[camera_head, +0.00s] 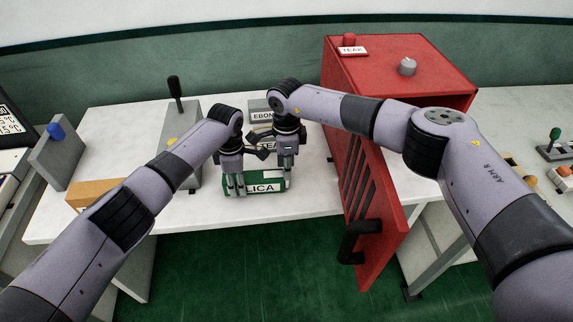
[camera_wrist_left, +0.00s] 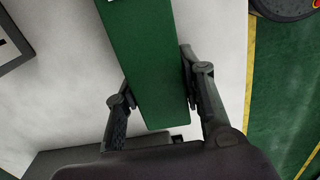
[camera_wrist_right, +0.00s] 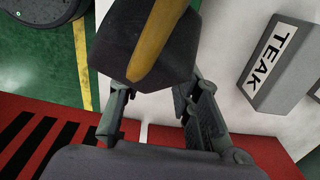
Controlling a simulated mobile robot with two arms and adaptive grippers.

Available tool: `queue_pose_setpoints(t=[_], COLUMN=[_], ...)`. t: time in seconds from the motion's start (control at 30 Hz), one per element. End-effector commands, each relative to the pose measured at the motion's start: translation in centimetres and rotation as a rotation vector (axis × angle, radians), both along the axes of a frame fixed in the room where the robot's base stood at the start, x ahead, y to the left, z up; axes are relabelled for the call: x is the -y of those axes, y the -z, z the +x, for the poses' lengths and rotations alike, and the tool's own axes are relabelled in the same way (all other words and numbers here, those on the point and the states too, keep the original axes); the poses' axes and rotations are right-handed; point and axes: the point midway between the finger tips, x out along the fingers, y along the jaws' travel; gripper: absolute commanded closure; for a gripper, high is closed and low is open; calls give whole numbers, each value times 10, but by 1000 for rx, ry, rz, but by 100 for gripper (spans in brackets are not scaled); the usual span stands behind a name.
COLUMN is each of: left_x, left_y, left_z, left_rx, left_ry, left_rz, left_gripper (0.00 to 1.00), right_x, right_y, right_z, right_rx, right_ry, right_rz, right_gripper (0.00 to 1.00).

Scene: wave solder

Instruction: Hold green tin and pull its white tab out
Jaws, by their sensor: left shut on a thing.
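The green tin (camera_head: 240,187), with a white label ending in "LICA", lies near the front edge of the white table. My left gripper (camera_head: 236,187) is shut on its left part. In the left wrist view the tin (camera_wrist_left: 150,60) runs between the two fingers of my left gripper (camera_wrist_left: 157,80). My right gripper (camera_head: 287,180) is at the tin's right end, and in the right wrist view its fingers (camera_wrist_right: 152,95) stand apart. I cannot make out the white tab clearly; the right gripper covers that end.
Grey labelled blocks, one reading EBON (camera_head: 262,114), stand behind the grippers. The red cabinet (camera_head: 440,85) is on the right, its slotted red door (camera_head: 378,215) open towards the front. A lever box (camera_head: 193,115) and tan box (camera_head: 90,192) are on the left.

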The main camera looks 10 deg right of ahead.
Motion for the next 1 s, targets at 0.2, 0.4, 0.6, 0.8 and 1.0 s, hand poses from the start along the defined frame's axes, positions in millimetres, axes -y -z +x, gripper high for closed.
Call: queue_pose_setpoints(t=[0.2,0.4,0.6,0.8,1.0], left_x=[0,0,0,0,-1], left_y=[2,2,2,2,2], left_z=[-1,-1,-1,0,0], left_rx=[-1,-1,-1,-1,-1], left_ry=[-1,-1,-1,-1,-1], left_rz=[0,0,0,0,1], left_gripper=[100,100,100,100,100], right_x=[0,0,0,0,27], right_y=[0,0,0,0,0], right_z=[0,0,0,0,0], right_rx=[0,0,0,-1,-1], right_ry=[0,0,0,0,4], right_rz=[0,0,0,0,-1], right_gripper=[86,99,100,100,100])
